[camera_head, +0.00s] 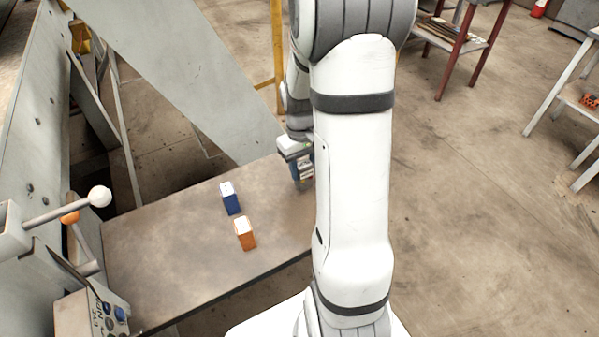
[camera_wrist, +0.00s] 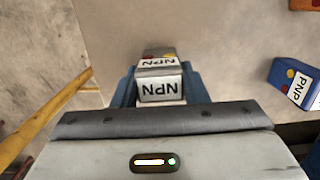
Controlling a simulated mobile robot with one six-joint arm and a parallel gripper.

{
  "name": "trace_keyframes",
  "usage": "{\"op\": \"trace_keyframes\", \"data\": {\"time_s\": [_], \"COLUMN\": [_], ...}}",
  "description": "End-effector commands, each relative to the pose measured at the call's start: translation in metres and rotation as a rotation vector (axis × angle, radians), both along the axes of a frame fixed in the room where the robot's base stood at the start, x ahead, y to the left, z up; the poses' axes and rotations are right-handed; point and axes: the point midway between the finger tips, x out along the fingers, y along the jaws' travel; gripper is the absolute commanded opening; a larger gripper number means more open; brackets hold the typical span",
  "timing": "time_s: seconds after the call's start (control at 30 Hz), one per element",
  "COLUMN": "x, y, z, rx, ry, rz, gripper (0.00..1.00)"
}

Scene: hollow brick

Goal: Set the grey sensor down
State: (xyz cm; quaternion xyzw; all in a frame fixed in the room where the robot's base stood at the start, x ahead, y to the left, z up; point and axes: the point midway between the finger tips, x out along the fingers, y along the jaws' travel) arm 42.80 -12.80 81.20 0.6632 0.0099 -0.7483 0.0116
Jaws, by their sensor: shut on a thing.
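My gripper (camera_wrist: 160,88) is shut on the grey sensor (camera_wrist: 160,70), with one blue finger on each side of it. The sensor shows white NPN labels and red and yellow dots in the wrist view. In the head view my gripper (camera_head: 303,172) is at the right part of the table, partly hidden behind my arm. The held sensor is hard to make out there. I cannot tell whether it touches the tabletop.
A blue sensor (camera_head: 231,199) marked PNP in the wrist view (camera_wrist: 293,84) and an orange sensor (camera_head: 245,234) stand on the table (camera_head: 170,255), left of my gripper. Bare tabletop surrounds them. A lever with a white knob (camera_head: 99,196) is at the left.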

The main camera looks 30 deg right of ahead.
Motion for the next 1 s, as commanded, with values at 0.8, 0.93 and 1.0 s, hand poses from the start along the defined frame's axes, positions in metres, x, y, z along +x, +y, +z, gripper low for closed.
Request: {"op": "trace_keyframes", "data": {"time_s": [0.8,0.93,1.0], "x": [0.0,0.0001,0.0002], "y": [0.001,0.0011,0.0012], "z": [-0.0169,-0.0166,-0.0138], "rx": [0.0,0.0,0.0], "ry": [0.001,0.0,0.0], "rz": [0.002,0.002,0.002], "gripper": [0.61,0.61,0.61]}}
